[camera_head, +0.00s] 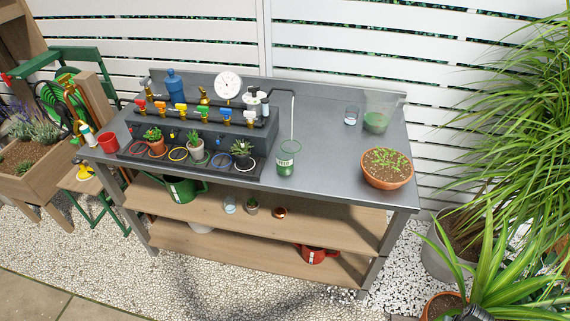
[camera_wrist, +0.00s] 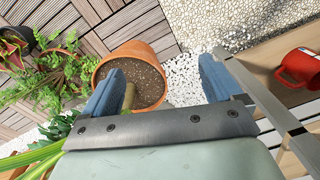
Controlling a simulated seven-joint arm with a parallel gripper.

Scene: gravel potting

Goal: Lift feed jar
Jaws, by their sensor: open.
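The feed jar (camera_head: 285,163) is a small jar with green contents and a pale label, upright near the front edge of the grey bench top in the head view. A thin pale tube comes down from the pipework to the jar; I cannot tell whether it enters it. In the wrist view, my gripper (camera_wrist: 161,66) has its two blue fingers spread apart with nothing held between them. It is away from the jar, which does not show in that view. My gripper does not show clearly in the head view.
The bench (camera_head: 335,186) carries a manifold (camera_head: 235,133) with valves and a gauge at left. A terracotta bowl of seedlings (camera_head: 387,167) and two glass vessels stand at right. In the wrist view, a soil-filled pot (camera_wrist: 143,75) and a red watering can (camera_wrist: 298,66) lie below.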

